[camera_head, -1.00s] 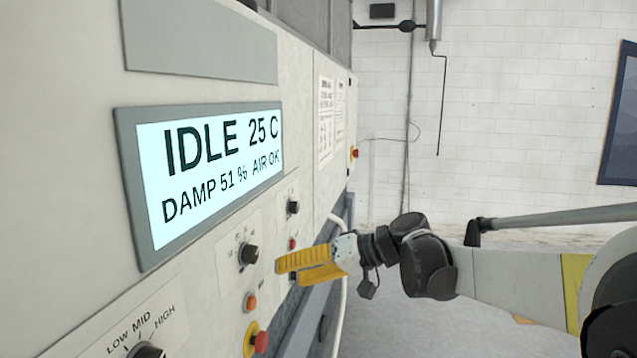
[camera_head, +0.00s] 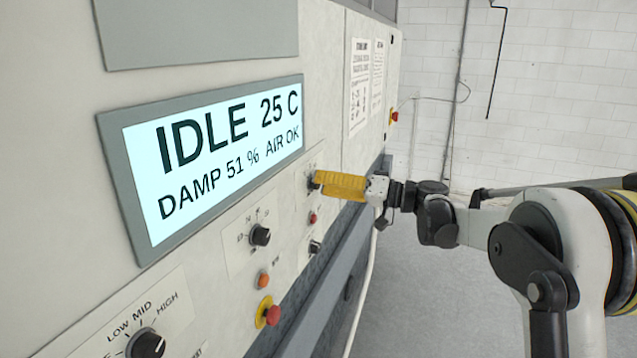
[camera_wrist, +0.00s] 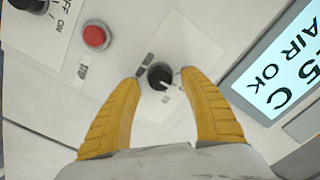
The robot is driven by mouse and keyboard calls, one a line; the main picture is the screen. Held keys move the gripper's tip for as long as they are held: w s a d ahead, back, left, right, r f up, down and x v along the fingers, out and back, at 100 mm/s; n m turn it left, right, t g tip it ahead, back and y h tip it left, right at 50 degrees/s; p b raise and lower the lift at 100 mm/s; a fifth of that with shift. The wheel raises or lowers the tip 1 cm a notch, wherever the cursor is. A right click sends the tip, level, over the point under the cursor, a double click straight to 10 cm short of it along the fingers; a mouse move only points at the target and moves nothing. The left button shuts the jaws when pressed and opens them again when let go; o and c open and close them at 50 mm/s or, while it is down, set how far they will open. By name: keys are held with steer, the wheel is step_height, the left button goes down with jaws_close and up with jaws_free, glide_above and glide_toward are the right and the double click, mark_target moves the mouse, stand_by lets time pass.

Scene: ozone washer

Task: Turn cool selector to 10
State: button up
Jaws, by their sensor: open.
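My gripper (camera_wrist: 162,75) is open, its two yellow fingers on either side of a black knob (camera_wrist: 159,75) in the wrist view, with gaps between the fingers and the knob. The knob has a light pointer mark, and its scale print is too small or covered to read. In the head view my gripper (camera_head: 317,181) is at the panel's upper right knob, right of the display, and largely covers that knob. Another black knob (camera_head: 260,234) with a numbered scale sits below the display. I cannot read which knob is labelled cool.
The display (camera_head: 215,160) reads IDLE 25 C, DAMP 51 %, AIR OK. A red button (camera_wrist: 95,36) and an ON/OFF switch (camera_wrist: 28,4) lie near the knob. A red stop button (camera_head: 272,315) and a LOW/MID/HIGH knob (camera_head: 146,344) are lower on the panel.

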steer(key=shift+x, duration=0.85)
jaws_close()
steer(key=m+b, duration=0.1)
steer(key=m, duration=0.2)
steer(key=shift+f+m, duration=0.1)
steer(key=shift+m, duration=0.3)
steer(key=shift+m+b, duration=0.65)
steer(key=shift+m, duration=1.35)
